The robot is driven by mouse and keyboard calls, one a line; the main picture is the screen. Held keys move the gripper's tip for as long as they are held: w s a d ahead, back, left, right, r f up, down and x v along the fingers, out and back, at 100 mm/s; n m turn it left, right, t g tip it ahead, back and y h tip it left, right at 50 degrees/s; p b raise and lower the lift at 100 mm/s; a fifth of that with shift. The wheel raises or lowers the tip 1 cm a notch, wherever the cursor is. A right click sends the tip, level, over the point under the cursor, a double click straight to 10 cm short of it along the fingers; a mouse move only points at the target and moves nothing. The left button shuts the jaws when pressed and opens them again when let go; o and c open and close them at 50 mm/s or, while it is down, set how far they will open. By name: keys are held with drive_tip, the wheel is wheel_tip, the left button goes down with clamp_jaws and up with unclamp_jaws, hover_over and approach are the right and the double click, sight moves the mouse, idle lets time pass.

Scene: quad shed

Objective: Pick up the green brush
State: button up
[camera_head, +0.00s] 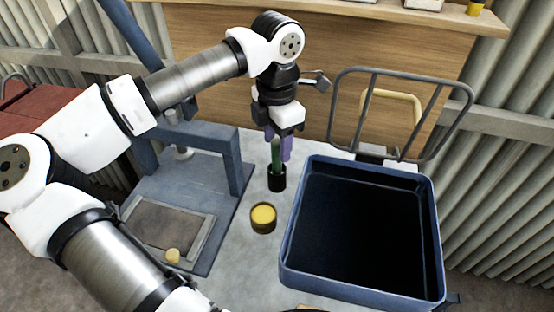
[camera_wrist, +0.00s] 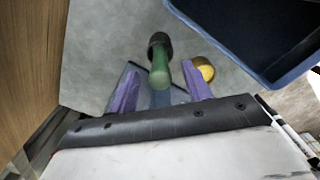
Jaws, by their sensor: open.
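The green brush (camera_head: 276,158) stands upright with its black lower end (camera_head: 277,180) on the pale surface, left of the blue bin. In the wrist view the green handle (camera_wrist: 160,75) points towards the camera, with the black end (camera_wrist: 158,42) beyond it. My gripper (camera_head: 279,148) is above and around the top of the brush, with its purple fingers pointing down. In the wrist view the open fingers (camera_wrist: 160,90) lie on either side of the handle, with gaps on both sides. Contact is not visible.
A round yellow-topped tin (camera_head: 263,217) stands in front of the brush. A deep dark-blue bin (camera_head: 435,235) is close on the right, with a grey tubular frame (camera_head: 398,75) behind it. A blue metal stand (camera_head: 205,185) is on the left. A wooden panel (camera_head: 340,50) rises behind.

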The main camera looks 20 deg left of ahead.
drive_tip(key=shift+f, duration=0.45)
clamp_jaws()
